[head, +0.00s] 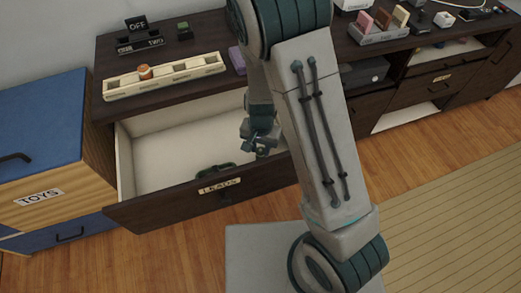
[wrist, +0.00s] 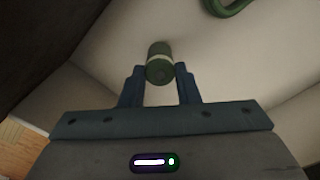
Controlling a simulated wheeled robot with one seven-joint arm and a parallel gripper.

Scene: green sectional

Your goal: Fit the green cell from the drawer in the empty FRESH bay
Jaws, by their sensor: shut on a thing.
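My gripper (head: 262,142) is low inside the open drawer (head: 160,150), near its right end. In the wrist view my gripper (wrist: 159,74) is shut on the green cell (wrist: 159,58), a dark green cylinder with a pale band, held between the fingertips. I cannot tell whether the cell touches the drawer floor. A cream tray with bays (head: 118,88) lies on the cabinet top behind the drawer. An orange-brown cell (head: 145,72) stands in one of its bays; other bays look empty. I cannot read a FRESH label.
A green coiled lead (wrist: 232,6) lies in the drawer, whose front is labelled LEADS (head: 219,186). On the cabinet top are an OFF sign (head: 138,25), a small green-topped block (head: 184,31) and a purple object (head: 237,60). A blue-topped TOYS chest (head: 40,130) stands left.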

